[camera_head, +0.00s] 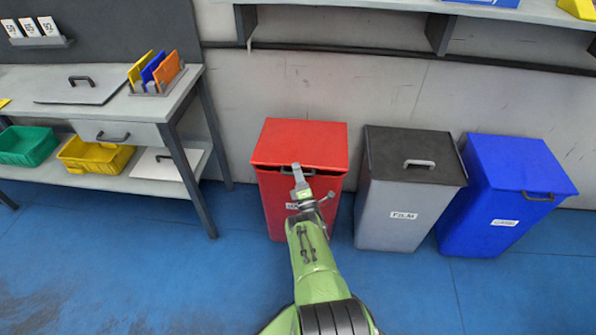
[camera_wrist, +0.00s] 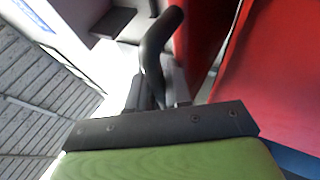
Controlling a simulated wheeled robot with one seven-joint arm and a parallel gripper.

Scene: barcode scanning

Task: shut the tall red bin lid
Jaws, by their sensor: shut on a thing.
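The tall red bin (camera_head: 272,205) stands against the wall, left of the other bins. Its red lid (camera_head: 305,138) lies almost level over it, with a thin dark gap under the front edge. My gripper (camera_head: 298,176) is at the lid's front edge and hides part of the bin's front and label. In the wrist view my gripper (camera_wrist: 160,88) is shut on the lid's dark bent handle (camera_wrist: 155,48). Red surfaces fill the right of that view, with a gap between them; I cannot tell which is lid and which is bin.
A grey bin with a black lid (camera_head: 390,150) labelled FILM and a blue bin (camera_head: 510,165) stand to the right. A workbench (camera_head: 185,105) with trays stands at the left. A shelf (camera_head: 480,10) runs above. The blue floor in front is clear.

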